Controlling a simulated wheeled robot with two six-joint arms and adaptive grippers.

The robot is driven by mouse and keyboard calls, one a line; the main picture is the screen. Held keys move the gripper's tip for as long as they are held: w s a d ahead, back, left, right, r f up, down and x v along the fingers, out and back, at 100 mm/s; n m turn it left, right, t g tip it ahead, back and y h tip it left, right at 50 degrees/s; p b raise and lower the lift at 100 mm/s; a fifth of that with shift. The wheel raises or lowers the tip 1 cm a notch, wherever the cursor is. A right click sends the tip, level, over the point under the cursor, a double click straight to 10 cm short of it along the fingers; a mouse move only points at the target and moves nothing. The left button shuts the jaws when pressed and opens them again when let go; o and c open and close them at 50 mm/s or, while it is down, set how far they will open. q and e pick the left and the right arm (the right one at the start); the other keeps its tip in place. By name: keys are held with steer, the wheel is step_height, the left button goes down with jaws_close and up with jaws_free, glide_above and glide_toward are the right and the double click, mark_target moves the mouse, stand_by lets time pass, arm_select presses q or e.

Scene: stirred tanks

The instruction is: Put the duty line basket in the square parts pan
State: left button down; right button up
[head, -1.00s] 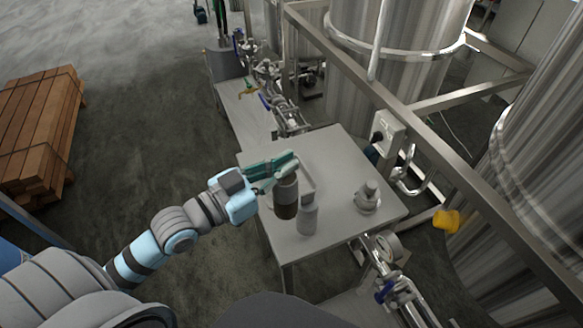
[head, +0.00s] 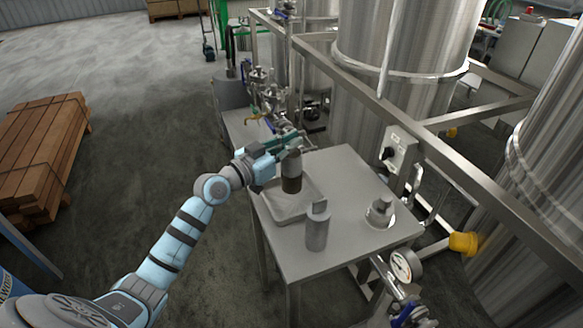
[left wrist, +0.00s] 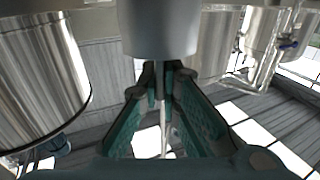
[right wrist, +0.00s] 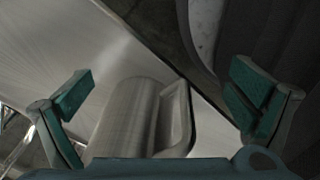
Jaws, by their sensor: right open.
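In the left wrist view, the left fingers (left wrist: 165,85) narrow onto a thin stem at the end of the grey cylinder (left wrist: 160,28). My right gripper (right wrist: 165,100) is open and outside the head view; a grey cylinder shows between and beyond its fingers.
A plain grey cylinder (head: 317,230) stands on the table (head: 345,170) close to the pan's near corner. A metal fitting (head: 380,211) stands to the right. A steel frame rail, control box (head: 398,148) and tanks bound the right side.

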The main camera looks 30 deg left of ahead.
arm_select(q)
steer(key=f+b, duration=0.2)
steer(key=f, duration=0.3)
steer(key=shift+w, duration=0.2)
steer(key=shift+s+r, duration=0.1)
steer(key=c, duration=1.8)
jaws_free()
glide_toward(284, 163)
steer(key=shift+w+d, duration=0.15)
steer(key=shift+w, duration=0.25)
